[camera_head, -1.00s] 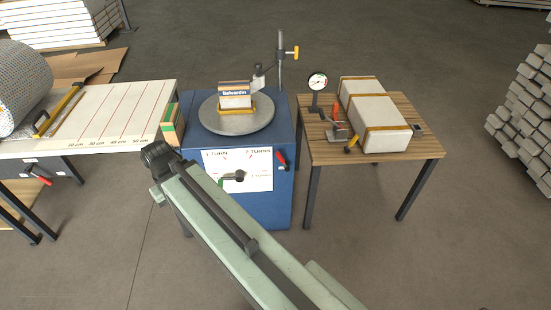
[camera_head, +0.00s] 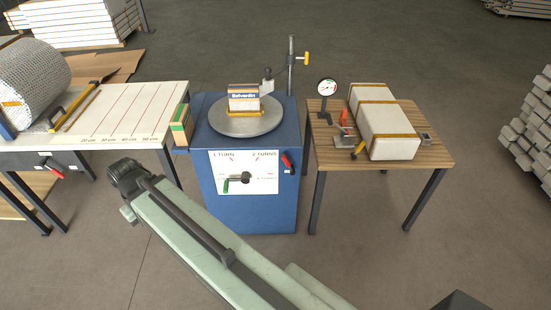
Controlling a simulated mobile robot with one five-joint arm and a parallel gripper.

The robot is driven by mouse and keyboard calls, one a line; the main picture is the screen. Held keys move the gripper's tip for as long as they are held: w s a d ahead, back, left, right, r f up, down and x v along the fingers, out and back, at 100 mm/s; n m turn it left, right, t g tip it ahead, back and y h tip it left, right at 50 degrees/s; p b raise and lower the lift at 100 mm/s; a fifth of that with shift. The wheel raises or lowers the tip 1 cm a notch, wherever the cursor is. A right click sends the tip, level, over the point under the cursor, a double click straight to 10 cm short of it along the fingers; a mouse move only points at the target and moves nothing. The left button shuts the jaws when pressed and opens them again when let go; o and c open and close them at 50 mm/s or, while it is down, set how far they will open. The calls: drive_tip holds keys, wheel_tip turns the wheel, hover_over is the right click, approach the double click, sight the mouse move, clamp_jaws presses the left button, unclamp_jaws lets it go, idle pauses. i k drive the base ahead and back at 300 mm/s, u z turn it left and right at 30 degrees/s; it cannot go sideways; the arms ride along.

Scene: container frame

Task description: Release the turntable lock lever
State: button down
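A blue cabinet (camera_head: 245,212) stands at the middle and bears a round grey turntable (camera_head: 232,127). A box labelled Belvardin (camera_head: 243,97) stands on the turntable in a yellow holder. A red-handled lever (camera_head: 288,161), seemingly the lock lever, is on the cabinet's front at the upper right, tilted down to the right. Left of it, a white panel marked in turns carries a crank with a green handle (camera_head: 225,186). My pale green arm crosses the lower foreground, left of and below the lever. My gripper is not visible; nothing is seen touching the lever.
A left table (camera_head: 130,115) with red lines holds a mesh roll (camera_head: 30,80) and has another red lever (camera_head: 54,171). A right wooden table (camera_head: 435,158) holds a strapped white package (camera_head: 385,125) and a dial gauge (camera_head: 327,88). The floor between the cabinet and tables is narrow.

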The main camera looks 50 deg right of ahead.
sight(292, 170)
drive_tip(key=i, duration=1)
